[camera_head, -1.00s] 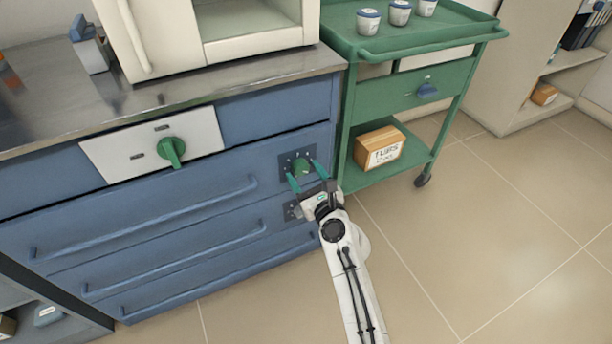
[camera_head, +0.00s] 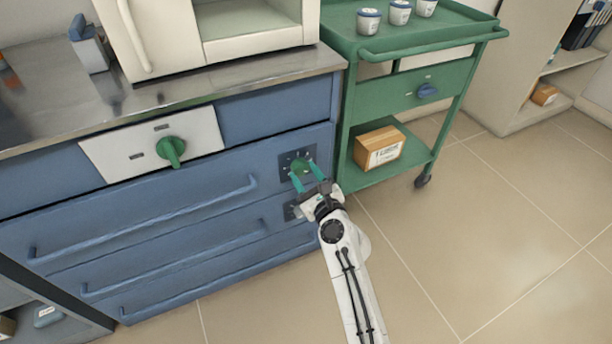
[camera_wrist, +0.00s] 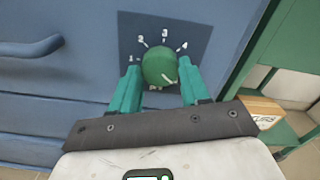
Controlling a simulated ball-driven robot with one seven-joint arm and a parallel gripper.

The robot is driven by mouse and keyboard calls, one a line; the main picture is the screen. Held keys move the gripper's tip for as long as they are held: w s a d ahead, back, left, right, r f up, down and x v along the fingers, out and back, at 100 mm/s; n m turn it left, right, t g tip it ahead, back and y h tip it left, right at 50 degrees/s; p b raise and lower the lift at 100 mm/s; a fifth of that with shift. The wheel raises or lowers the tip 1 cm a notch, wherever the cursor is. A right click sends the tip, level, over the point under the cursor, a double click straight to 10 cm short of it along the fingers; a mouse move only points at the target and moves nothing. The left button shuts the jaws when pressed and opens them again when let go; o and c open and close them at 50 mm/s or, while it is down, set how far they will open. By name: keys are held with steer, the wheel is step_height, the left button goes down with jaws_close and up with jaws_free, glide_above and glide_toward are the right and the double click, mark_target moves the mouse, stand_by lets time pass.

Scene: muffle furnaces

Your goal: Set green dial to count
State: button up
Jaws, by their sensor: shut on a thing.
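A round green dial (camera_head: 300,167) sits on a dark square plate (camera_head: 285,160) on the blue cabinet front. In the wrist view this dial (camera_wrist: 159,64) has the numbers 1, 2, 3 and 4 around its plate (camera_wrist: 197,34); a pale line shows on the lower right of its face, but its exact setting is unclear. My gripper (camera_head: 304,176) has its two green fingers on either side of this dial, shut on it; the fingers also show in the wrist view (camera_wrist: 160,82).
Blue drawers with long handles (camera_head: 170,214) fill the cabinet front below and left of my gripper. Part of another dark plate (camera_head: 291,211) shows below. The floor at right is clear.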

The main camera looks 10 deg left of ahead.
steer(key=n, duration=0.3)
steer(key=shift+f+n+b, duration=0.1)
steer(key=shift+n+b, duration=0.2)
steer(key=n+b, duration=0.1)
steer(key=n, duration=0.3)
steer(key=n+b, duration=0.2)
steer(key=n, duration=0.5)
steer(key=shift+f+n, duration=0.1)
steer(key=shift+n, duration=0.2)
steer(key=n+b, duration=0.2)
steer(key=n, duration=0.3)
steer(key=shift+n, duration=0.3)
steer(key=shift+n+b, duration=0.8)
steer(key=shift+n, duration=1.4)
steer(key=o, duration=1.1)
steer(key=shift+c, duration=0.2)
